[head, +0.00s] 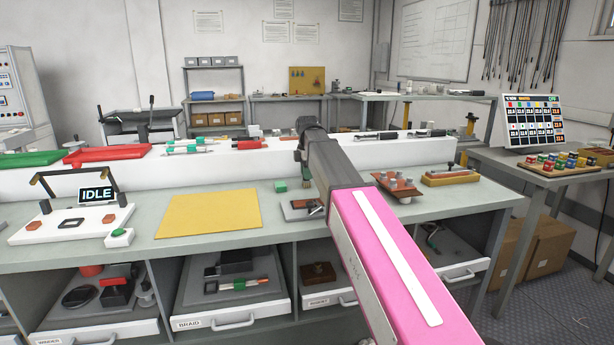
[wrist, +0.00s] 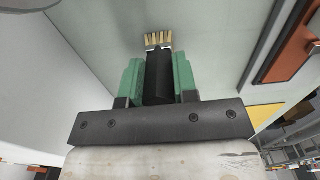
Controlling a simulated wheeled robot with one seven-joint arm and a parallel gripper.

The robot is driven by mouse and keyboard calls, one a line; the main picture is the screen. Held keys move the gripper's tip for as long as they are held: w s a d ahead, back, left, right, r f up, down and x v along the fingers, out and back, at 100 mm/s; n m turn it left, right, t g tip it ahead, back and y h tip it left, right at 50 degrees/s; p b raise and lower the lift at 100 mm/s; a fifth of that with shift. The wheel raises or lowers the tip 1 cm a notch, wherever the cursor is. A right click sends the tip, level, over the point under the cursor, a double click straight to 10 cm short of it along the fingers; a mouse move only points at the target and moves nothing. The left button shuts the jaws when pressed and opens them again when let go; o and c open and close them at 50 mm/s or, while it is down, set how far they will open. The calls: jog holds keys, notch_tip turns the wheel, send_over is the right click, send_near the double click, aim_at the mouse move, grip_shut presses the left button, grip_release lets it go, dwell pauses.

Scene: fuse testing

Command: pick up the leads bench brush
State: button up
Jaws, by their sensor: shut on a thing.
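The bench brush (wrist: 158,40) has a black handle and a short row of tan bristles. In the wrist view my gripper (wrist: 158,78) has its two green fingers closed on either side of the black handle, with the bristles sticking out beyond the fingertips. The pale bench surface shows behind the bristles; I cannot tell whether they touch it. In the head view my pink and grey arm reaches over the bench and hides most of the gripper and brush.
A yellow mat (head: 208,213) lies on the bench (head: 150,192), with a white fixture (head: 72,222) marked IDLE to its left. A small tray (head: 299,210) lies beside my arm, and a brown tray (head: 398,187) to its right. A white raised shelf (head: 220,164) runs behind, holding several tools.

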jog(key=shift+r, duration=0.65)
notch_tip(320, 180, up, 3)
jog(key=shift+w+f, duration=0.1)
jog(key=s+a+r, duration=0.6)
jog(key=a, duration=0.4)
jog(key=shift+r, duration=0.35)
